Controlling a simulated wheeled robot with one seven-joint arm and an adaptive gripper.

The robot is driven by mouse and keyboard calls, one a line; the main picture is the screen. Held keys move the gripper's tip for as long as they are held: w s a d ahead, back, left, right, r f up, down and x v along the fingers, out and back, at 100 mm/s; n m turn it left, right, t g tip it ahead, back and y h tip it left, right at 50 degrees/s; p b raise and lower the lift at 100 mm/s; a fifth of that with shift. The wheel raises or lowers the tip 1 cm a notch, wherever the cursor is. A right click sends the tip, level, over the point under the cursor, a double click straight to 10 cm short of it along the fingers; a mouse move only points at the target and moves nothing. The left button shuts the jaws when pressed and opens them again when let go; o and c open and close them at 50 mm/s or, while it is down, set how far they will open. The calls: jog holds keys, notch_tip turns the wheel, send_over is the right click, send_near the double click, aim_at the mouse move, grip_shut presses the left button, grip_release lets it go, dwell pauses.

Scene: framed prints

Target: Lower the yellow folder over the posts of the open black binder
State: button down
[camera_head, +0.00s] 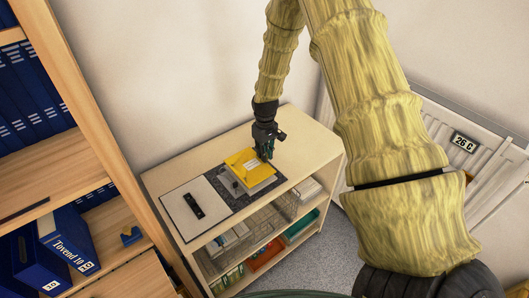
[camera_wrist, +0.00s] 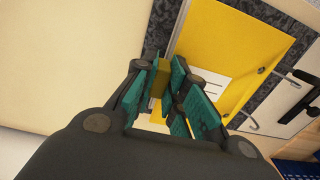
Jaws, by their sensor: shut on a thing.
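The yellow folder (camera_head: 246,161) is over the right part of the open black binder (camera_head: 217,184), above white sheets, on top of a low shelf unit. My gripper (camera_head: 265,153) is at the folder's far right edge, pointing down. In the wrist view my gripper (camera_wrist: 166,82) is shut on a yellow edge of the folder (camera_wrist: 232,45), with a white label beside the fingers. Two thin metal posts (camera_wrist: 285,79) show by the folder's opposite edge. I cannot tell whether the posts pass through the folder, or how high it is.
The pale wooden shelf unit (camera_head: 160,183) has bare top around the binder and holds boxes and trays below. A tall bookcase (camera_head: 98,120) with blue binders stands at left. A radiator (camera_head: 490,150) is on the wall at right. A wall rises close behind the unit.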

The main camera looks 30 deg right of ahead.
jog(key=shift+f+b, duration=0.4)
jog(key=shift+f, duration=0.5)
dwell(0.6)
jog(key=c, duration=1.4)
grip_release()
jog(key=shift+o, duration=0.2)
jog(key=shift+r, duration=0.1)
jog(key=shift+r+p, duration=2.3)
jog(key=shift+r, duration=1.1)
